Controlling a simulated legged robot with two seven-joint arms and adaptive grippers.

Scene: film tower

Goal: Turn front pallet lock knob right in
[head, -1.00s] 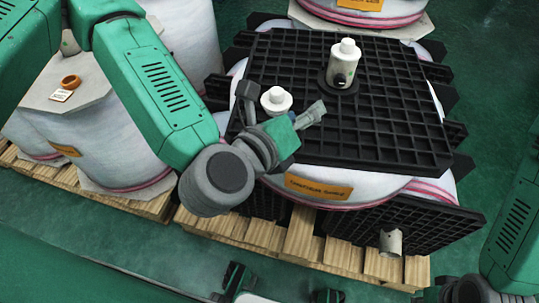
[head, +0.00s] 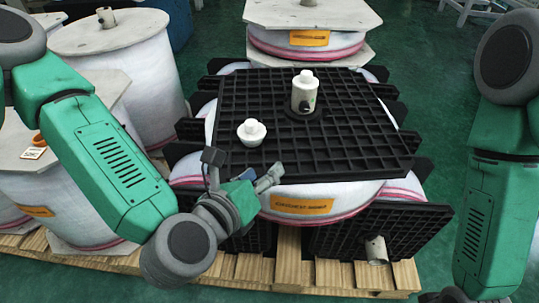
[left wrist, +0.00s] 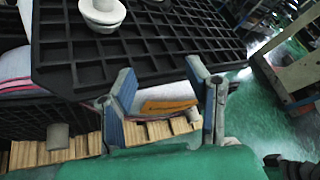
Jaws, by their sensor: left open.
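A white round knob (head: 251,133) lies near the front left of the black gridded pallet (head: 345,150) on top of the wrapped roll. It also shows at the top of the left wrist view (left wrist: 102,12). A white upright cylinder with a dark side hole (head: 304,92) stands further back on the pallet. A grey cylinder (head: 376,250) sticks out of the lower black grid panel (head: 408,232) at the front right. My left gripper (head: 242,169) is open and empty, in front of the pallet's front left edge and apart from the knob. My right gripper is out of view.
An orange label (head: 302,206) is on the roll's front. Wooden slats (head: 290,262) lie below. More wrapped rolls (head: 110,45) stand at the left, and another stack (head: 310,15) behind. My right arm stands at the right edge. Green floor is open at the right.

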